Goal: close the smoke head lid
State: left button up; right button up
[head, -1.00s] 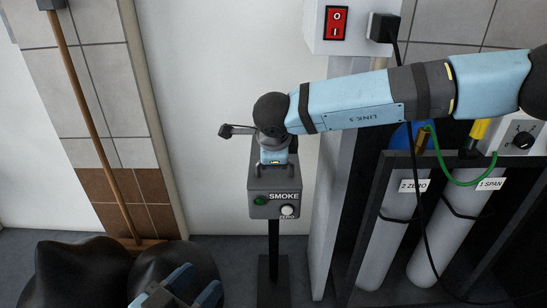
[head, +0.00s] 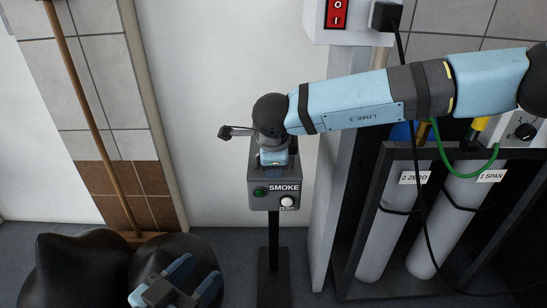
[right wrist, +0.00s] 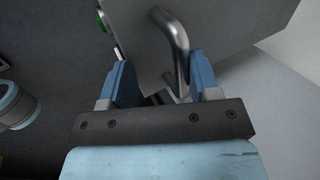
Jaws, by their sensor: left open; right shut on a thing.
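How far the lid stands open I cannot tell. My left gripper (head: 194,279) is open and empty, low at left.
A rack (head: 353,258) with two grey gas cylinders stands right of the smoke head. A red switch (head: 337,13) and a black plug (head: 384,17) are above. A broom (head: 85,100) leans at left. Bare white wall lies between.

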pick_arm(q)
jog(key=shift+s+d+r+n+p, duration=0.2)
jog(key=shift+s+r+n+p, duration=0.25)
jog(key=shift+p, duration=0.6)
jog(key=shift+s+d+r+n+p, duration=0.15)
jog(key=shift+s+r+n+p, duration=0.15)
jog(key=shift+r+n+p, duration=0.5)
pick_arm(e)
jog(key=v, duration=1.3)
jog(key=shift+s+r, duration=0.2)
jog(key=shift+r, duration=0.15)
pick_arm(q)
jog(key=shift+f+m, duration=0.25)
jog(key=shift+f, duration=0.05)
